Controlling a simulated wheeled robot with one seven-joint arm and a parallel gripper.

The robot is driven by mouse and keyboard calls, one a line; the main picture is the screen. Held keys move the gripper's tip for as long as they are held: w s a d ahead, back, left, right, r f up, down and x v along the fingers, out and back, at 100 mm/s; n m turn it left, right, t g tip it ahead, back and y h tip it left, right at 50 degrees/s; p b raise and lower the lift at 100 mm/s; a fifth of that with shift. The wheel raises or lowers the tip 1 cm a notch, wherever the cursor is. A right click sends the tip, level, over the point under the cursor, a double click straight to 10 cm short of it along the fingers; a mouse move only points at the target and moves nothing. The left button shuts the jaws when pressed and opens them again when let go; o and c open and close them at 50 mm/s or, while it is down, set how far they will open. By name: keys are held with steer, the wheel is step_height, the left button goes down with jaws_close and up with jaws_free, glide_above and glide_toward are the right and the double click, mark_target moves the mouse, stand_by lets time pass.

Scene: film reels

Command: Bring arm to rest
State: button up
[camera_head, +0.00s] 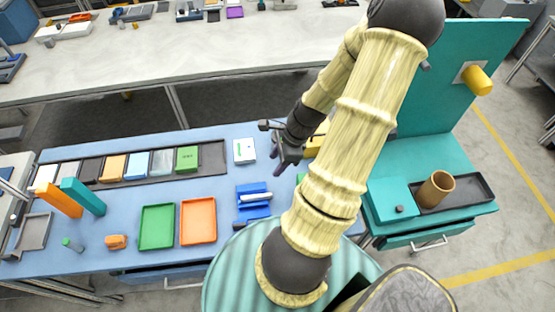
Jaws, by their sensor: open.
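My arm rises from the lower middle and bends at the top, with its forearm coming down toward the blue table (225,205). My gripper (279,148) is dark and hangs over the right part of this table, just right of a small white card or box (244,151). Its jaws are open and I see nothing between them. My arm hides part of the table and part of a yellow object (318,139) behind the gripper.
A long tray (215,158) holds several coloured cases. Green (157,227) and orange (198,221) trays, a blue device (253,203) and upright orange (62,200) and teal (84,196) blocks share the table. A teal station (440,225) with a brown cup (435,189) stands right.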

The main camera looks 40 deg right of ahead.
steer(key=shift+a, duration=0.1)
stand_by(0.4)
steer(key=w+a+r+n+h, duration=0.1)
steer(key=a+r+n, duration=0.6)
steer(key=n, duration=0.5)
steer(key=w+a+r+n+h, duration=0.2)
steer(key=a+r+n, duration=0.4)
steer(key=a+n, duration=0.6)
steer(key=shift+a+r+n+h, duration=0.15)
steer(key=shift+r+n+h, duration=0.15)
steer(key=shift+r+n, duration=0.1)
steer(key=shift+w, duration=0.1)
